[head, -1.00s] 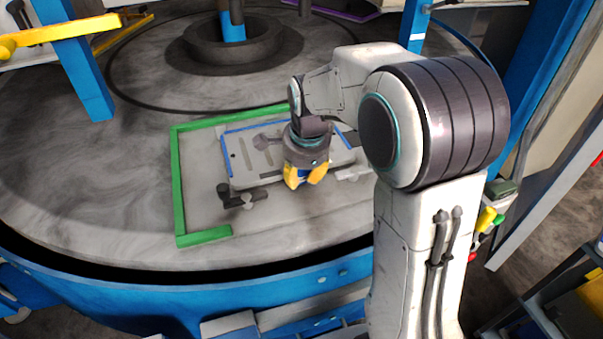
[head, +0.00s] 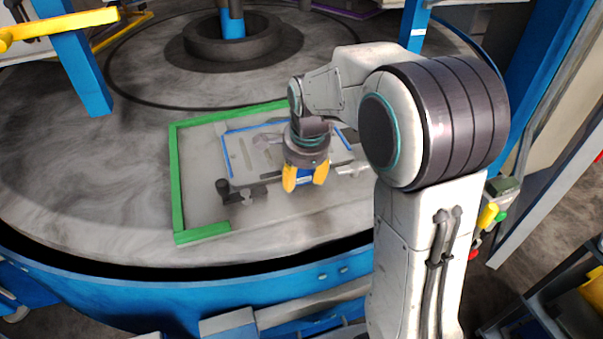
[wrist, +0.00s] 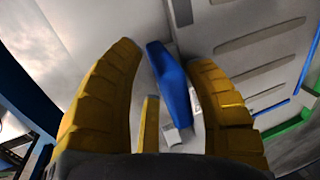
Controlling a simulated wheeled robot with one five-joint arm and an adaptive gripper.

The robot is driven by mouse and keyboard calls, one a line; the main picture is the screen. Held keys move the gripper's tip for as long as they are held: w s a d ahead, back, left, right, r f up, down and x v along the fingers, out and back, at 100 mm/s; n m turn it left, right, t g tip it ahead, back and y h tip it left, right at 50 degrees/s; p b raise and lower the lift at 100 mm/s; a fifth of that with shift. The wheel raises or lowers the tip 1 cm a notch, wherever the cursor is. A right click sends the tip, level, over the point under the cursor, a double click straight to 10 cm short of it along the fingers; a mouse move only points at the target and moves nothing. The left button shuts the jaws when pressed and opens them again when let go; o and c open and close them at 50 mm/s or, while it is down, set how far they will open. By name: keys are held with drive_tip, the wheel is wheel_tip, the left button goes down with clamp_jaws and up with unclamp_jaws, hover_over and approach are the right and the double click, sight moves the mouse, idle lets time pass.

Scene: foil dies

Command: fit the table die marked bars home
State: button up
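A light grey plate with bar-like slots (head: 240,158) lies on the round table, with blue strips along its edges. The slots also show in the wrist view (wrist: 262,45). My gripper (head: 305,182) is over the plate's near edge. Its yellow fingers are spread. In the wrist view a blue grip piece (wrist: 170,85) stands between the fingers, nearer the right one, with gaps visible on both sides. My fingers and wrist hide part of the plate. I cannot make out any marking beyond the slots.
A green corner rail (head: 178,190) runs around the plate's left and far sides. A dark clamp-like piece (head: 238,192) sits at the plate's near left corner. Blue posts (head: 82,75) stand farther back. The table left of the green rail is clear.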

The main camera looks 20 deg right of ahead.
drive_tip(key=shift+o, duration=0.4)
drive_tip(key=shift+s+f, duration=0.15)
drive_tip(key=shift+f, duration=0.05)
drive_tip(key=v, duration=1.2)
drive_tip(key=shift+r, duration=0.15)
